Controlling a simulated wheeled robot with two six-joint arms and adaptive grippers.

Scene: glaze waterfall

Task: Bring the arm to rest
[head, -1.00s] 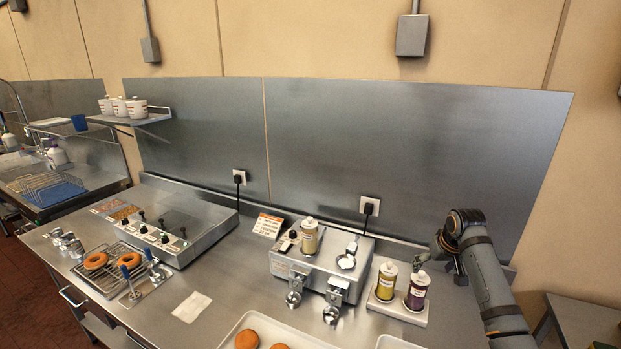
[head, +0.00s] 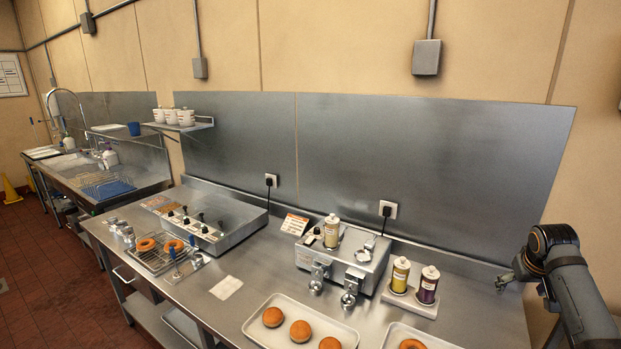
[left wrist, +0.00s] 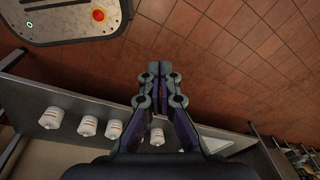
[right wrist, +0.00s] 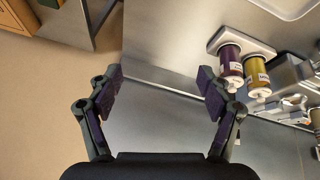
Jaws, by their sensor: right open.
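My right arm comes in at the right of the head view, with its gripper (head: 505,281) over the counter's right end, right of the bottle stand. In the right wrist view the right gripper (right wrist: 160,82) is open, with nothing between its fingers. The purple bottle (head: 428,285) and yellow bottle (head: 400,275) stand upright on a white stand (head: 412,303), apart from the gripper. They also show beyond the right finger in the right wrist view. My left gripper (left wrist: 161,72) shows only in the left wrist view, with its fingers together and nothing seen in them.
The steel counter (head: 240,310) holds a two-tap warmer (head: 340,262), a fryer (head: 215,222), a rack of doughnuts (head: 150,258) and a white tray (head: 285,328) with doughnuts. White tubs (left wrist: 88,126) stand on a shelf in the left wrist view. The counter around the right gripper is clear.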

